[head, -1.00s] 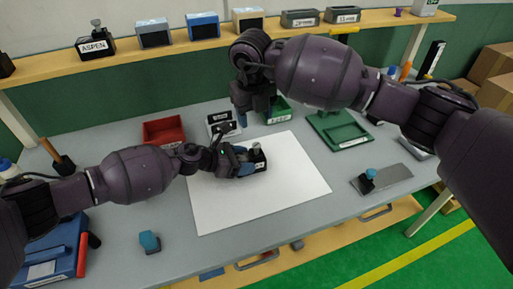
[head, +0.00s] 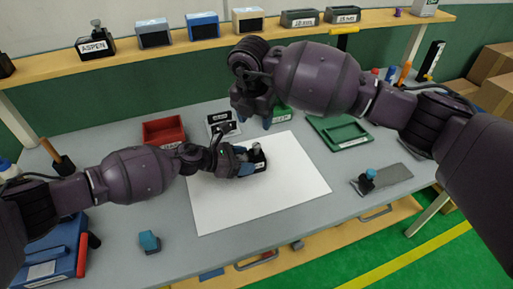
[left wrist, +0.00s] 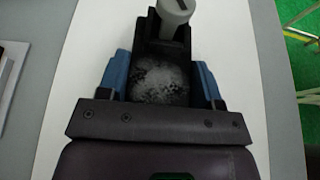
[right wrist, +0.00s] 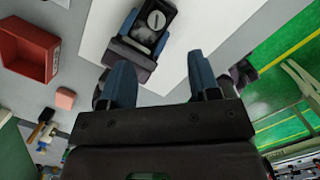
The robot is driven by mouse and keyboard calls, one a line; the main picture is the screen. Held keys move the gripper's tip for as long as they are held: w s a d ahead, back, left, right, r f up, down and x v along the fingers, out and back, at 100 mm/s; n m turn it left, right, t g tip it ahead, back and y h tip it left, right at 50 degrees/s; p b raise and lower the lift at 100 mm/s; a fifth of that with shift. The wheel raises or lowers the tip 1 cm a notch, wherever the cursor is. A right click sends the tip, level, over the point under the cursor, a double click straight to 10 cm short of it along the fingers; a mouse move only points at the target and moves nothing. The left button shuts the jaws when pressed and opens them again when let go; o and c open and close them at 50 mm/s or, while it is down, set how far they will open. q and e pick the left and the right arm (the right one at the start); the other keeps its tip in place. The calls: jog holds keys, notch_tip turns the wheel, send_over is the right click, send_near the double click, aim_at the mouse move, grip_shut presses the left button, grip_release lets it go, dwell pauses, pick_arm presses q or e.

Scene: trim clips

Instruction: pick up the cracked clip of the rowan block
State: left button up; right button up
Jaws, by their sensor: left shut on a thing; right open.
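A black block (head: 260,163) with a white label too small to read stands on the white sheet (head: 290,185). A grey cylindrical clip with a slotted end is on top of it, seen in the left wrist view (left wrist: 174,12) and the right wrist view (right wrist: 156,20). My left gripper (head: 245,161) is shut on the block, its blue fingers on either side of it. My right gripper (head: 254,119) is open and empty, above the sheet's back edge and apart from the block. I cannot read whether this block is the rowan one.
A red bin (head: 164,131) and a small labelled stand (head: 221,123) are behind the sheet. A green tray (head: 340,131) is at the right. A blue-topped tool (head: 367,180) is by a grey plate (head: 391,178). An ASPEN block (head: 95,43) stands on the shelf. The sheet's front is clear.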

aim_at(257, 145)
jog(key=f, duration=0.3)
jog(key=w+f, duration=0.1)
jog(key=f, duration=0.6)
jog(key=shift+w+d+f, duration=0.15)
jog(key=shift+w+f, duration=0.05)
jog(key=shift+w, duration=0.1)
jog(key=c, duration=1)
